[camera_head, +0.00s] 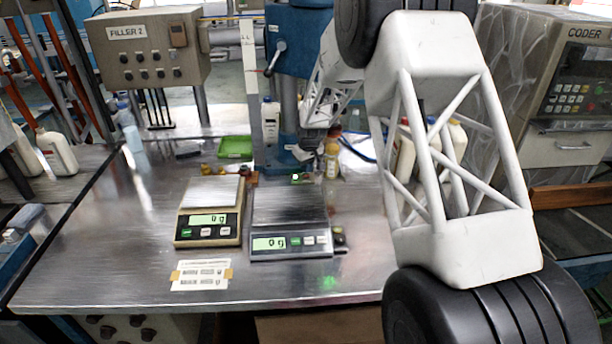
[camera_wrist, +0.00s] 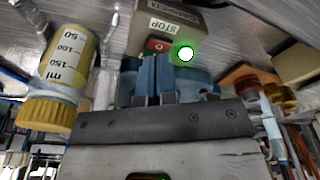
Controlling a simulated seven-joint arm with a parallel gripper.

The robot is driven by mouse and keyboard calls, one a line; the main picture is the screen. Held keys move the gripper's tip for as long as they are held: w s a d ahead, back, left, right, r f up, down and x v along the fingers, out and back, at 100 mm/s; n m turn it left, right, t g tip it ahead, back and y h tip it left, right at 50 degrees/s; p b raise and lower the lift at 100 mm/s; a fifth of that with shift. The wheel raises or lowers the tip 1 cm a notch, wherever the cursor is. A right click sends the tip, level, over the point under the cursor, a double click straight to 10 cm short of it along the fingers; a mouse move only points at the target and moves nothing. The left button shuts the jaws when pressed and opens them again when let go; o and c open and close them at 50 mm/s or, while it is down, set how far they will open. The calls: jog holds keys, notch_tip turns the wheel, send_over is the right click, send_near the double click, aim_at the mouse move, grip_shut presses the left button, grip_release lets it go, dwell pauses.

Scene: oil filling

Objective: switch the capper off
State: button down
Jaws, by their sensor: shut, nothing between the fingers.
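The capper (camera_head: 296,45) is the blue machine at the back middle of the head view. In the wrist view, a grey switch box (camera_wrist: 190,18) bears a STOP label (camera_wrist: 164,25) and a red button (camera_wrist: 157,45) marked O. A green lamp (camera_wrist: 185,54) beside the button is lit; a small green light also shows low by the capper in the head view. My gripper (camera_wrist: 153,60) is shut and empty. Its blue fingertips are just short of the red button in the wrist picture; I cannot tell whether they touch it.
A measuring bottle with a yellow cap (camera_wrist: 57,75) stands left of my fingers in the wrist view. Two scales (camera_head: 208,218) (camera_head: 290,243), a green tray (camera_head: 235,147) and a label sheet (camera_head: 201,274) are on the steel table. White bottles stand behind my arm.

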jog(key=shift+f, duration=1.1)
dwell(0.5)
jog(key=shift+r, duration=2.45)
jog(key=shift+r, duration=0.1)
